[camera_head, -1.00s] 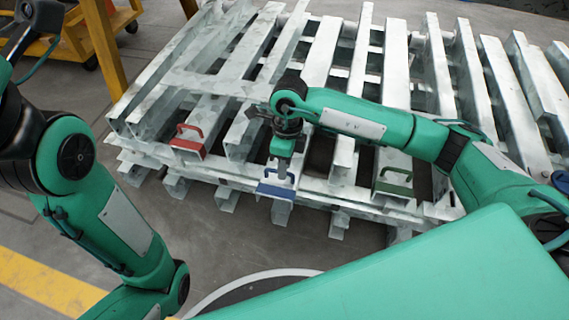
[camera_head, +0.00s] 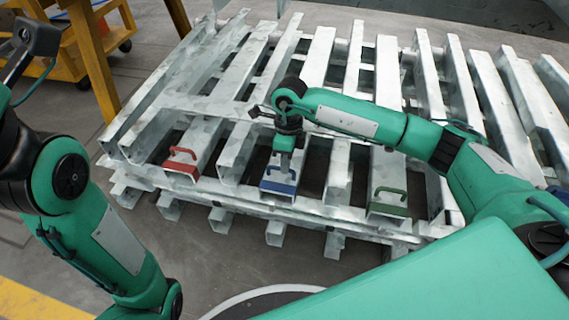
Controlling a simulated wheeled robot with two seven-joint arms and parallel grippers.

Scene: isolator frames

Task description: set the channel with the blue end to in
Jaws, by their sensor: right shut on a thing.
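The channel with the blue end (camera_head: 278,187) lies in the pale metal stack among other channels. Its blue end plate carries a loop handle and faces me. The blue end stands roughly level with the red end (camera_head: 182,170) on its left and the green end (camera_head: 388,208) on its right. My right gripper (camera_head: 282,171) points down and is shut on the blue handle, hiding part of it. My left arm is at the left edge; I cannot see its gripper fingers.
The stack of pale metal channels (camera_head: 316,58) fills the middle and right. A yellow cart (camera_head: 75,50) with a post stands at the upper left.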

